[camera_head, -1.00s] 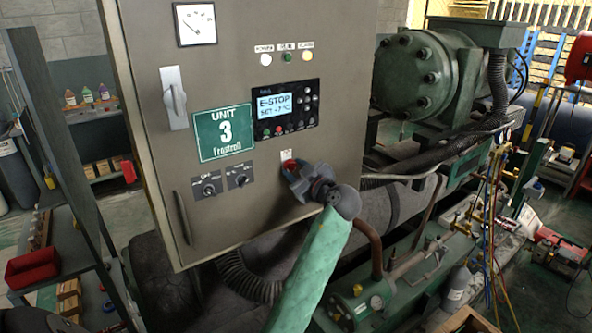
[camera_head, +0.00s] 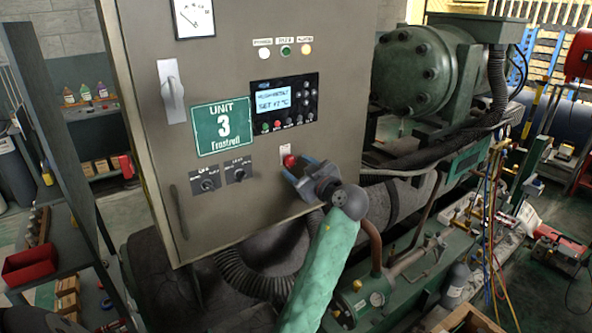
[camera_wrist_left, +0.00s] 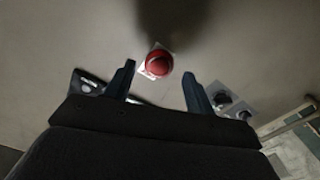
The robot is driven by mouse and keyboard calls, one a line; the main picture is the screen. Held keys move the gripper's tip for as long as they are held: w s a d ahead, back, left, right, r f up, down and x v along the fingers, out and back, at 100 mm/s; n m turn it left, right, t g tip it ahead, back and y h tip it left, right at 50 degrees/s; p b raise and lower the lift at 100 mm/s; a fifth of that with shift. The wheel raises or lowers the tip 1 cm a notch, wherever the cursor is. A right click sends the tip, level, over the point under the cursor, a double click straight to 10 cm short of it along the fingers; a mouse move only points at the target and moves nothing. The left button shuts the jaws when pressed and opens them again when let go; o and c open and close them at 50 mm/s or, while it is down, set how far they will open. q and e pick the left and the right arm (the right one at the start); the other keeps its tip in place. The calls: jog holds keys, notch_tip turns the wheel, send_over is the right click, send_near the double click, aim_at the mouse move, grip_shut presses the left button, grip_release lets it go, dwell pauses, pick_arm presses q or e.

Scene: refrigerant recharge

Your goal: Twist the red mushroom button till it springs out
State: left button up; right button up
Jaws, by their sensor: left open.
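The red mushroom button (camera_head: 289,161) sits on the grey cabinet door, below the display panel, under a small white label. It also shows in the left wrist view (camera_wrist_left: 158,63), round and red on a pale plate. My left gripper (camera_head: 296,172) is just in front of it, apart from it. In the left wrist view the two dark fingers (camera_wrist_left: 163,80) are spread, with the button beyond the tips and between them. The display (camera_head: 273,100) is lit and reads a high alarm-like line, too small to be sure of, and "SET", with a temperature. My right gripper is not in view.
The grey cabinet door (camera_head: 240,215) carries two dark rotary switches (camera_head: 207,184), a green Unit 3 sign (camera_head: 221,127) and a lever handle (camera_head: 172,90). Pipes and a green compressor (camera_head: 415,75) stand to the right. Shelves stand to the left.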

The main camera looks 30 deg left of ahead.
pick_arm(q)
jog(key=b+v, duration=0.3)
jog(key=v, duration=0.3)
jog(key=shift+d, duration=0.2)
jog(key=shift+s+m, duration=0.1)
jog(key=shift+m, duration=0.2)
dwell(0.4)
